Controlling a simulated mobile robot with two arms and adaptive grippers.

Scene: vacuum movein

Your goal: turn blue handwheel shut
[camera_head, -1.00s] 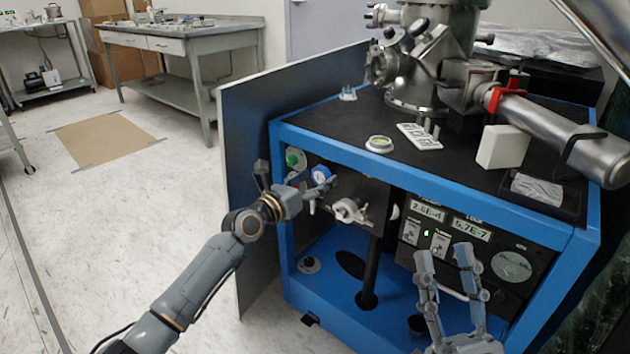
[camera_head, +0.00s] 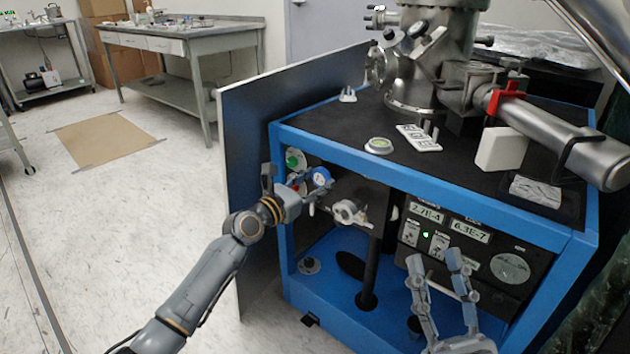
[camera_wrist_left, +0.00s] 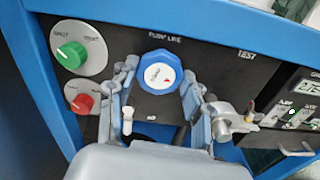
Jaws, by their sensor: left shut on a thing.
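In the head view the handwheel (camera_head: 321,176) shows just past the left gripper. My left gripper (camera_head: 309,184) is at the panel; in the wrist view its two fingers (camera_wrist_left: 157,88) stand on either side of the wheel, shut on it. The exact contact at the rim is partly hidden. My right gripper (camera_head: 441,265) is open and empty in front of the readout panel.
A green knob (camera_wrist_left: 72,55) and a red knob (camera_wrist_left: 83,103) are left of the wheel. A metal valve fitting (camera_head: 350,212) juts out to its right. The blue cabinet frame (camera_head: 420,178) surrounds the panel. Open floor (camera_head: 120,230) lies to the left.

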